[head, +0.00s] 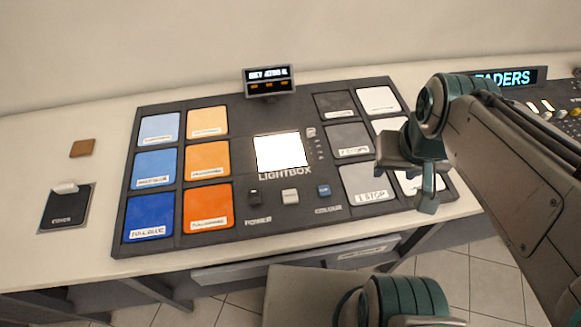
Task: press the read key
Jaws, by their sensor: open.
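The lightbox panel (232,240) lies on the counter with a bright white square (281,151) at its centre. Along its front edge sit a black key (254,198) by the word POWER, a pale grey key (290,196) in the middle, and a blue key (323,190) by the word COLOUR. I cannot read any "read" label; the middle key shows no legible word. My gripper (411,180) is open over the panel's right side, above the grey and white swatches and to the right of the keys. It partly hides those swatches.
Blue and orange swatches (207,158) fill the panel's left side. A small display (269,81) stands at the back edge. A brown square (82,148) and a black card (67,208) lie left. A fader console (555,112) stands right. A drawer (300,262) is below the counter.

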